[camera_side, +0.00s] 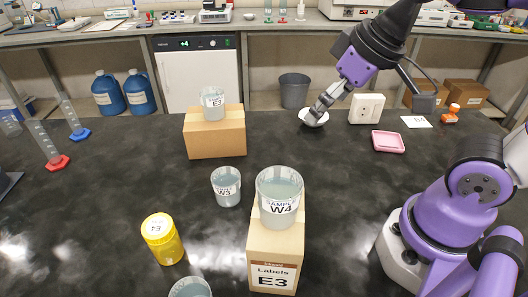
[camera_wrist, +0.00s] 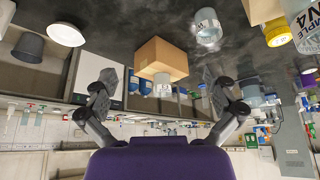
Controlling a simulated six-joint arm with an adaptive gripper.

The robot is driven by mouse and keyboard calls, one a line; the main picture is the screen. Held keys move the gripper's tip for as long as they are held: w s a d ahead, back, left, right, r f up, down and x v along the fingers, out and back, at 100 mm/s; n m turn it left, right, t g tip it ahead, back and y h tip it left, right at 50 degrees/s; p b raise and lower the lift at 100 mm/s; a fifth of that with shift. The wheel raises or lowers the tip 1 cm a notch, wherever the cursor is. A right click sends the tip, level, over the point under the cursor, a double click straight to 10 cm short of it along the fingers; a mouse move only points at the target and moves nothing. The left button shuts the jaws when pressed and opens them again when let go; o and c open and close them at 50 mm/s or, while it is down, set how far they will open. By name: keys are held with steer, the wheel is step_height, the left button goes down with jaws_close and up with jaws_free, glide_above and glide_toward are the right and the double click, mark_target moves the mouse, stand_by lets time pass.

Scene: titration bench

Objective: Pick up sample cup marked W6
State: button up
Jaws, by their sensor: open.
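No label reading W6 is legible in either view. A cup marked E3 (camera_side: 212,103) stands on another box. One more cup (camera_side: 190,289) is cut off at the bottom edge, its label out of sight. My gripper (camera_side: 315,113) is at the far side of the bench, by a small white dish. In the upside-down wrist view my gripper (camera_wrist: 160,88) is open, its fingers wide apart, with the E3 cup (camera_wrist: 162,86) in view between them.
The E3 cup's box (camera_side: 216,136) and the W4 cup's box (camera_side: 274,262) are obstacles. A yellow jar (camera_side: 162,240) stands at front left. The white dish (camera_side: 314,119), a white socket box (camera_side: 367,108) and a pink tray (camera_side: 388,142) lie back right. The bench right of centre is clear.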

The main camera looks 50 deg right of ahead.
steer(key=shift+s+d+f+m, duration=0.3)
steer(key=shift+s+d+f, duration=0.35)
steer(key=shift+d+f, duration=0.25)
steer(key=shift+a, duration=0.15)
